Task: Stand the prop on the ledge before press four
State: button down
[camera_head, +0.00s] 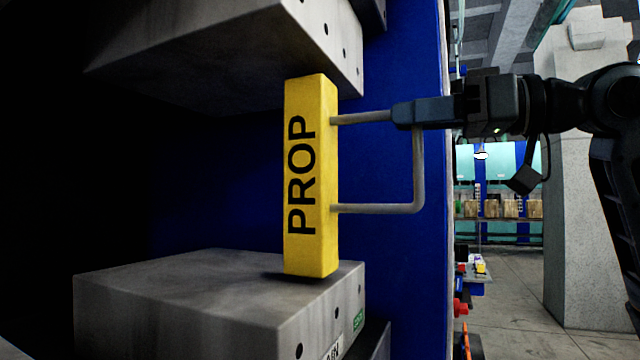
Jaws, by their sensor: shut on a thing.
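The prop (309,180) is a yellow upright block with black letters reading PROP and a grey bar handle (419,170) on its right side. It stands between the lower grey block (190,295) and the upper grey block (230,50) of a press. Its bottom is at the lower block's top near the right edge; a dark shadow lies there, and I cannot tell if it touches. Its top is close to the upper block's underside. My gripper (405,114) is shut on the handle's upper corner, coming in from the right. No press number is readable.
A blue press frame (405,265) rises behind the prop. The space left between the blocks is dark. A grey concrete pillar (585,230) stands at right, with open floor (510,285) beside it. Shelves with boxes (500,208) are far behind.

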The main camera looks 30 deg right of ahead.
jog(key=v, duration=1.6)
jog(key=shift+b, duration=0.35)
dwell(0.9)
dwell(0.9)
